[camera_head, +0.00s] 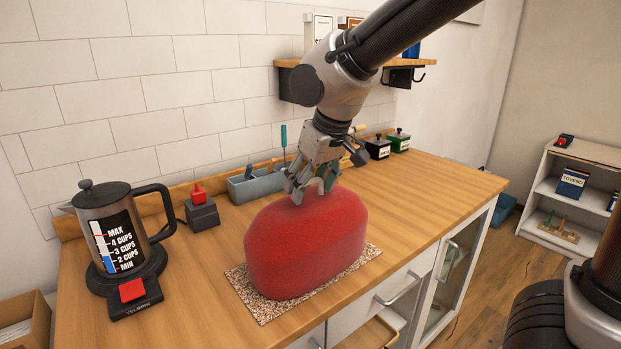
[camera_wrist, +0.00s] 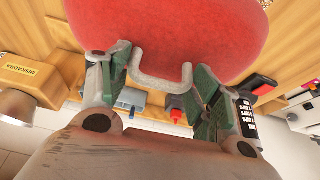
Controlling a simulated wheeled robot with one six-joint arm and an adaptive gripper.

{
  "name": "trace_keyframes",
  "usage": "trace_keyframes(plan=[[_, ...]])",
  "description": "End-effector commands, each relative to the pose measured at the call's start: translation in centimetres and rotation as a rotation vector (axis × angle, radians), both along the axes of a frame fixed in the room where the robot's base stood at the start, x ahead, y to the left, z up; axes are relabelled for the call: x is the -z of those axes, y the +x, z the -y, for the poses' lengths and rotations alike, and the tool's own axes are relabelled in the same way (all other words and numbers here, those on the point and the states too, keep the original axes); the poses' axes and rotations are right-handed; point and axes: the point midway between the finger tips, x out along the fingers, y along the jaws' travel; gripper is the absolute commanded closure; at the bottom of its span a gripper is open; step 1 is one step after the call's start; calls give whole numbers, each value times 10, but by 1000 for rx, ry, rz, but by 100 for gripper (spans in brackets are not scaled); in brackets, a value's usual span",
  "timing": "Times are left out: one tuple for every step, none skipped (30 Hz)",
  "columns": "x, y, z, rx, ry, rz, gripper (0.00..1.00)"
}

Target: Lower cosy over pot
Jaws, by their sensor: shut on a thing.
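The cosy (camera_head: 305,243) is a large red rounded cover with a grey loop handle on top. It stands upright over a speckled mat (camera_head: 258,305) on the wooden counter, its lower edge at or very close to the mat; I cannot tell if a small gap is left. No pot shows; anything inside the cosy is hidden. My gripper (camera_head: 313,186) is above the cosy's top, shut on its handle. In the wrist view, the handle (camera_wrist: 160,86) lies between my two fingers, with the red cosy (camera_wrist: 190,30) beyond it.
A kettle (camera_head: 110,222) with a level scale stands on a black base at the left. Behind are a small box with a red top (camera_head: 201,212), a blue-grey tool tray (camera_head: 258,184) and labelled black and green boxes (camera_head: 399,140). A wall shelf (camera_head: 290,64) hangs behind my arm. The counter's right side is clear.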

Motion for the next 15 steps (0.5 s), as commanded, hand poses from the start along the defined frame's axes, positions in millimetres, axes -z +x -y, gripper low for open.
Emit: trace_keyframes(plan=[[0, 0, 0, 0, 0, 0, 76], [0, 0, 0, 0, 1, 1, 76], [0, 0, 0, 0, 1, 1, 76], [0, 0, 0, 0, 1, 1, 76], [0, 0, 0, 0, 1, 1, 76], [0, 0, 0, 0, 1, 1, 35], [0, 0, 0, 0, 1, 1, 30], [0, 0, 0, 0, 1, 1, 24], [0, 0, 0, 0, 1, 1, 17], [0, 0, 0, 0, 1, 1, 12], [0, 0, 0, 0, 1, 1, 12], [0, 0, 0, 0, 1, 1, 12], [0, 0, 0, 0, 1, 1, 12], [0, 0, 0, 0, 0, 0, 12], [0, 0, 0, 0, 0, 0, 12]])
